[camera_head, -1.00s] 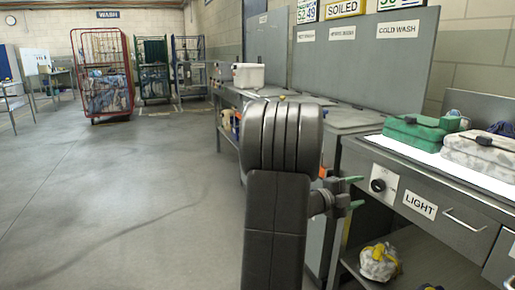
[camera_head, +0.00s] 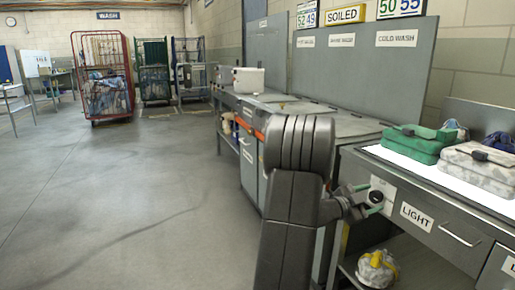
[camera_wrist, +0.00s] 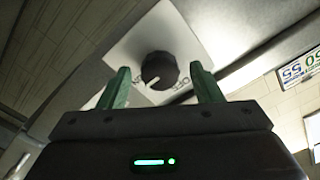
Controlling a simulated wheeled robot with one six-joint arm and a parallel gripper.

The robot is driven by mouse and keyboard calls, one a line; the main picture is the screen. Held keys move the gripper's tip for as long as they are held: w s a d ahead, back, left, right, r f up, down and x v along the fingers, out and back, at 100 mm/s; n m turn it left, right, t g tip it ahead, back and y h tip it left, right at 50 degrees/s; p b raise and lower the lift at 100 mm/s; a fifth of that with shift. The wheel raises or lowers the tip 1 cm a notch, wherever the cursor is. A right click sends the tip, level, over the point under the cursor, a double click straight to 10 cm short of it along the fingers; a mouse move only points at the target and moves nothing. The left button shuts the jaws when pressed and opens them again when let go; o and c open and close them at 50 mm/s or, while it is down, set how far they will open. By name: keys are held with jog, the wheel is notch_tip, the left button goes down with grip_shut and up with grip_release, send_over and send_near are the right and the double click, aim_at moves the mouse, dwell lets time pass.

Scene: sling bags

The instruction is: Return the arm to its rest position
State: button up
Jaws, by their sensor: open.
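My gripper (camera_head: 368,200) is at the front of the light table, with its green fingertips close to the black knob on the white panel. In the wrist view my gripper (camera_wrist: 160,88) has its two green fingers spread apart with nothing between them. The black knob (camera_wrist: 159,70) sits on its white plate beyond the fingers, in line with the gap; I cannot tell how far off. In the head view the knob (camera_head: 376,196) is partly covered by the gripper. My dark arm rises in the middle foreground.
The light table (camera_head: 487,190) has a lit top with a folded green bag (camera_head: 412,147) and a patterned bag (camera_head: 480,160). A yellow-and-white bundle (camera_head: 377,270) lies on the shelf below. Steel counters (camera_head: 290,110) run behind my arm. The floor at left is clear up to a red cage (camera_head: 102,75).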

jog(key=n+p, duration=0.2)
jog(key=n, duration=0.3)
jog(key=shift+r+n+p, duration=0.1)
jog(key=shift+n+p, duration=0.2)
jog(key=shift+p, duration=0.1)
jog(key=shift+n+p, duration=0.8)
jog(key=shift+n, duration=1.4)
jog(key=shift+a, duration=0.1)
